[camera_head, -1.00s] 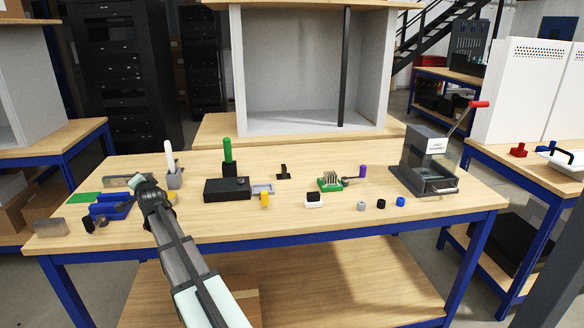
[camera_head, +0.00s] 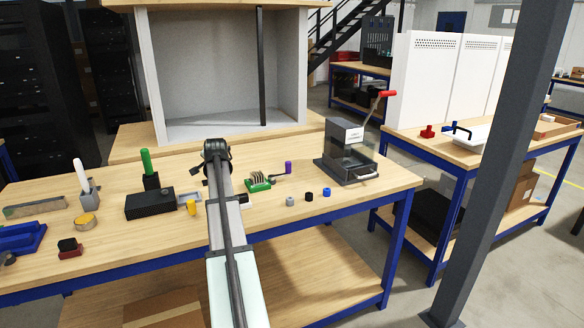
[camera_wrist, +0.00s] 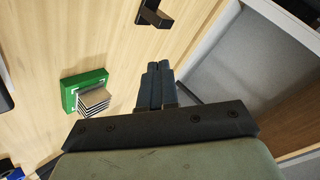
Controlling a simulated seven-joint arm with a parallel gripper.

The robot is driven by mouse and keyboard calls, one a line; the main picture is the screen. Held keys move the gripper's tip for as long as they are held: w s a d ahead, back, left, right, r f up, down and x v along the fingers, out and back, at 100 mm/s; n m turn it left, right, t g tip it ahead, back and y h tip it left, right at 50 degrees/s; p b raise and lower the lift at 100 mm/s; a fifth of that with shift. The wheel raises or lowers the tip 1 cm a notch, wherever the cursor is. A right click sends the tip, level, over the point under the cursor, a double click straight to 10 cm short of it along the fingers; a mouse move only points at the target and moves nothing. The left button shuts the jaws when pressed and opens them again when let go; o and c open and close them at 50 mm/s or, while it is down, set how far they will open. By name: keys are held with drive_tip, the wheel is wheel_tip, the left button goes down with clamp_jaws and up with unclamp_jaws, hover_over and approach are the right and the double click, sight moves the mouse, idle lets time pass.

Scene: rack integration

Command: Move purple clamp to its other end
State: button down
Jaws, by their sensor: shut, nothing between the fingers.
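A small upright purple piece (camera_head: 288,167), which I take to be the purple clamp, stands at the right of a green board (camera_head: 259,186) with a finned block on it. A thin dark part runs from the piece toward the board; how they join is too small to tell. My gripper (camera_head: 214,150) is over the middle of the bench, left of and behind the purple piece. In the wrist view my gripper (camera_wrist: 157,76) is shut and empty, pointing away from the camera. The green board (camera_wrist: 84,90) shows there to its left; the purple piece is not visible.
A lever press (camera_head: 346,152) with a red handle stands right of the purple piece. Several small rings (camera_head: 308,196) lie in front. A black box (camera_head: 150,203) and a green-handled tool (camera_head: 148,165) stand left. A black bracket (camera_wrist: 153,14) shows in the wrist view. A grey-walled cabinet stands behind.

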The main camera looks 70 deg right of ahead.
drive_tip(key=s+d+r+m+g, duration=0.1)
drive_tip(key=s+d, duration=0.3)
drive_tip(key=s, duration=0.6)
drive_tip(key=s+d+m+g+y, duration=0.15)
drive_tip(key=s+d, duration=0.25)
drive_tip(key=s, duration=0.6)
drive_tip(key=s+d+r+g, duration=0.1)
drive_tip(key=s+d+g, duration=0.1)
drive_tip(key=s+d, duration=0.5)
drive_tip(key=d+f, duration=0.1)
drive_tip(key=f, duration=0.1)
drive_tip(key=d+f, duration=0.1)
drive_tip(key=f, duration=0.4)
drive_tip(key=shift+s+d+f, duration=0.15)
drive_tip(key=shift+d+f, duration=0.1)
drive_tip(key=shift+d, duration=0.15)
drive_tip(key=shift+w+d+f+t, duration=0.25)
drive_tip(key=shift+w+d+f, duration=0.1)
drive_tip(key=shift+w+d, duration=0.6)
drive_tip(key=shift+w, duration=0.35)
drive_tip(key=shift+w+d, duration=0.2)
drive_tip(key=shift+w, duration=0.3)
